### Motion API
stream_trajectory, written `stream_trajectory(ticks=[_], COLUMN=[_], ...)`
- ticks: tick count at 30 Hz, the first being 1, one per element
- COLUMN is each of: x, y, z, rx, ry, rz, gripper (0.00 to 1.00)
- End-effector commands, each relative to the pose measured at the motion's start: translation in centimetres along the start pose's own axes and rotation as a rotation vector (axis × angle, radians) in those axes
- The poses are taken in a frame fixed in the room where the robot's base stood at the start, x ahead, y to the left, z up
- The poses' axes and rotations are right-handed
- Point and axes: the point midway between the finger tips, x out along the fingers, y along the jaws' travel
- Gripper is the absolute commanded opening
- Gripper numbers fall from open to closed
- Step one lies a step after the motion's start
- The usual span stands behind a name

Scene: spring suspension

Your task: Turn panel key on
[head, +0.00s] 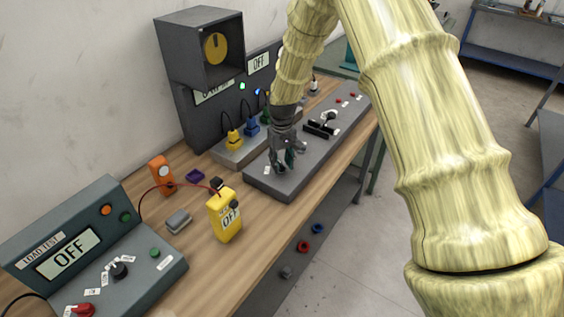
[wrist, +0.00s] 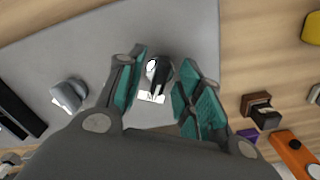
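A small dark round control with a bright metallic part, apparently the panel key (wrist: 157,75), stands on the grey control panel (wrist: 190,25) above a white label. In the wrist view my gripper (wrist: 163,68) is open, with one teal-padded finger on each side of the key. I see a gap on both sides, and cannot tell the height of the fingertips. In the head view my gripper (head: 288,160) points down over the near end of the grey panel (head: 290,188) and hides the key.
A grey knob (wrist: 68,94) stands left of the key in the wrist view. Behind the panel are yellow (head: 233,139) and blue (head: 251,127) plugs.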

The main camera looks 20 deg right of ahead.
Motion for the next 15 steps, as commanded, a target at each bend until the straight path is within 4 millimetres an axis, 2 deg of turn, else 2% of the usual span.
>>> stream_trajectory(ticks=[5,8,15], x=[-0.1,-0.8,-4.6], y=[0.0,0.0,0.0], z=[0.0,0.0,0.0], rx=[-0.001,-0.001,0.0], ry=[-0.001,0.001,0.002], rz=[0.0,0.0,0.0], gripper=[0.36,0.36,0.36])
